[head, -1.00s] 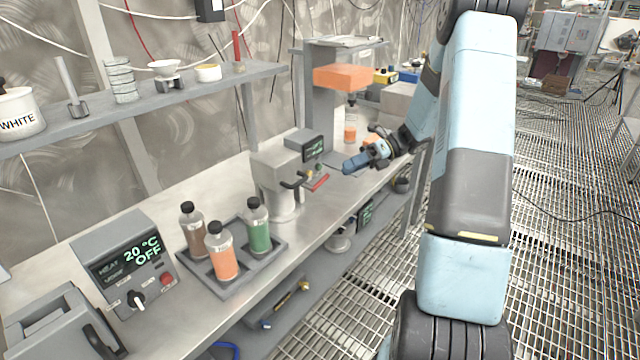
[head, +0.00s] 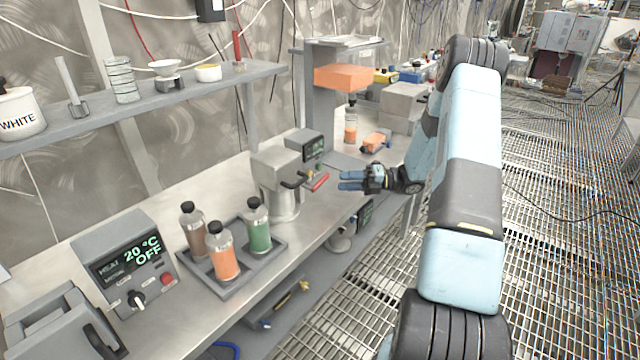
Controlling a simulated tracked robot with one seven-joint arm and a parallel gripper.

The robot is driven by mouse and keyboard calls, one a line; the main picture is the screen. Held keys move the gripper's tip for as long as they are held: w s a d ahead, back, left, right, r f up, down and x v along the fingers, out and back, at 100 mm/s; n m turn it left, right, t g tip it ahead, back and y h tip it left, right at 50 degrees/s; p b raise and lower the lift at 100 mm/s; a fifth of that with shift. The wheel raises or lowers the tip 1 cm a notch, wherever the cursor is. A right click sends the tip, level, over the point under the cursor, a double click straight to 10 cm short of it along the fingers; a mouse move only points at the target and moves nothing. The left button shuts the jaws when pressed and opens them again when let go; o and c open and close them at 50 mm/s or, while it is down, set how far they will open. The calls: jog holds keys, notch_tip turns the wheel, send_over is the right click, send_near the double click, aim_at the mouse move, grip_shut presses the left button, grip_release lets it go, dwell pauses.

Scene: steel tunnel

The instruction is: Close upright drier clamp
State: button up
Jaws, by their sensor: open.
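A grey upright machine (head: 278,183) stands on the bench, with a black lever handle (head: 294,184) and a red handle (head: 320,182) on its right side. It may be the upright drier; whether its clamp is open or closed is too small to tell. My gripper (head: 341,180) is open and empty, with its blue fingers pointing left toward the red handle. It is apart from the handle, near the bench's front edge.
A tray (head: 196,281) with several bottles and a heater box (head: 124,262) stand at the front left. An orange block (head: 343,77) is above a bottle (head: 351,122) behind my gripper. A small orange-and-blue object (head: 377,142) lies nearby. A shelf (head: 160,98) runs along the wall.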

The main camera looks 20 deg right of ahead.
aim_at(322, 180)
jog(key=a, duration=0.2)
jog(key=w+a, duration=0.1)
jog(key=a, duration=0.5)
jog(key=shift+w+a+r, duration=0.1)
jog(key=shift+w+a, duration=0.1)
grip_shut()
jog(key=shift+a, duration=0.25)
jog(key=shift+d, duration=0.3)
